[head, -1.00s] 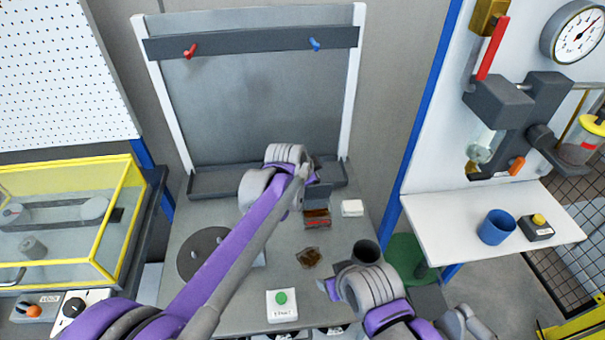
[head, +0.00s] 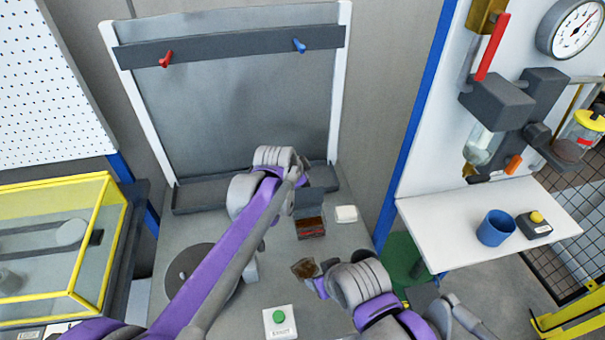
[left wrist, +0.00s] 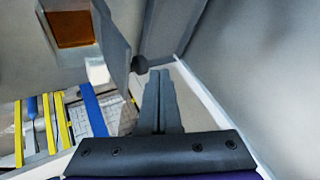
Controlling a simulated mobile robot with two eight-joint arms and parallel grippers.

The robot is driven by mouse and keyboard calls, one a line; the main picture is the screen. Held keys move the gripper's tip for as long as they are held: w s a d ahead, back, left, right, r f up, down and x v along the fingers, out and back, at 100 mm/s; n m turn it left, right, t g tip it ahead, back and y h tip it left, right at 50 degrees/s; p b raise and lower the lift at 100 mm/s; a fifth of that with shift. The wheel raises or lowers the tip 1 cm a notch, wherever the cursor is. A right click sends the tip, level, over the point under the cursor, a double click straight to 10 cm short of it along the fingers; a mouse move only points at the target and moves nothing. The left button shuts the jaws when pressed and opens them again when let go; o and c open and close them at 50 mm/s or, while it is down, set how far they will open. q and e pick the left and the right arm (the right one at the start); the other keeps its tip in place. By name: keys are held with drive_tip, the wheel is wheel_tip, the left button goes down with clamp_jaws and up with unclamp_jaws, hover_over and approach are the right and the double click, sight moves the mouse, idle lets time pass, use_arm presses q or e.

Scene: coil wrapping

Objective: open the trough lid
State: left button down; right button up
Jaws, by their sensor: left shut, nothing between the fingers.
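The trough (head: 311,229) is a small dark box with reddish-brown contents, standing on the grey bench right of my left gripper. Its grey lid (head: 308,202) stands raised at the back, leaving the contents in sight. In the left wrist view the brown contents (left wrist: 72,27) show at top left, beside the lid plate (left wrist: 113,45) with its dark knob (left wrist: 139,64). My left gripper (left wrist: 161,75) is shut and empty, its tips close to the knob; contact is unclear. In the head view my arm hides these tips. My right gripper (head: 319,288) is beside a brown piece (head: 304,268); its jaw state is unclear.
A white block (head: 346,214) sits right of the trough. A green button box (head: 280,321) is at the bench front, and a grey disc (head: 198,270) lies left. A back panel (head: 235,100) rises behind. A shelf at right holds a blue cup (head: 496,228).

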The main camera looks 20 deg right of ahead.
use_arm(q)
drive_tip(key=v, duration=1.1)
drive_tip(key=s+a+f+n+y, duration=0.1)
drive_tip(key=s+a+f+n, duration=0.2)
drive_tip(key=a, duration=0.7)
drive_tip(key=s+a+f+n+y, duration=0.1)
drive_tip(key=s+a+n+y, duration=0.3)
drive_tip(key=a, duration=0.7)
drive_tip(key=s+a+f+n, duration=1)
drive_tip(key=s+a, duration=0.4)
drive_tip(key=a, duration=0.1)
drive_tip(key=shift+a+y, duration=0.2)
drive_tip(key=shift+y, duration=0.1)
drive_tip(key=shift+s, duration=0.1)
